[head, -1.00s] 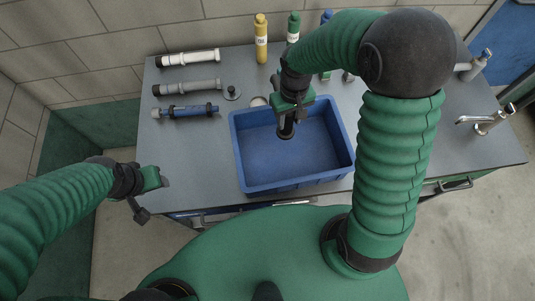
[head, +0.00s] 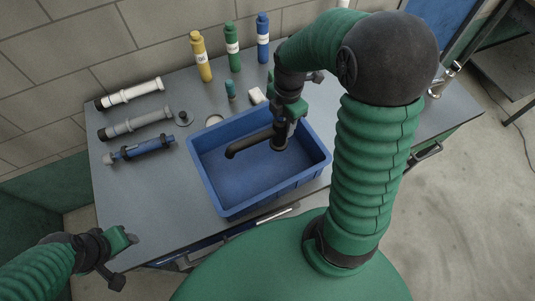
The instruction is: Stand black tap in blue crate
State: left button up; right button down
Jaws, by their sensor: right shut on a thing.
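The black tap (head: 255,141) is in my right gripper (head: 284,118), which is shut on it. The tap's spout points left, with its bent tip near the left part of the crate. The tap is over or inside the blue crate (head: 236,214); I cannot tell whether its lower end touches the crate floor. The crate stands on the grey worktop and otherwise looks empty. My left gripper (head: 120,259) is at the lower left, beyond the worktop's left front corner, away from the crate. Its jaws are open and hold nothing that I can see.
White (head: 131,93), grey (head: 137,124) and blue (head: 140,149) tubes lie at the left of the worktop (head: 150,205). Yellow (head: 201,57), green (head: 232,46) and blue (head: 263,38) bottles stand at the back. Small items sit behind the crate. A metal tap (head: 444,80) is at the right.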

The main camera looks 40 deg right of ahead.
jog(key=f, duration=0.7)
jog(key=shift+s+a, duration=0.15)
jog(key=shift+a, duration=0.15)
jog(key=shift+d+f, duration=0.25)
jog(key=shift+d, duration=0.05)
jog(key=c, duration=0.9)
grip_release()
jog(key=shift+a, duration=0.1)
jog(key=shift+c, duration=0.2)
jog(key=shift+o, duration=0.2)
jog(key=shift+a, duration=0.15)
jog(key=shift+r, duration=0.1)
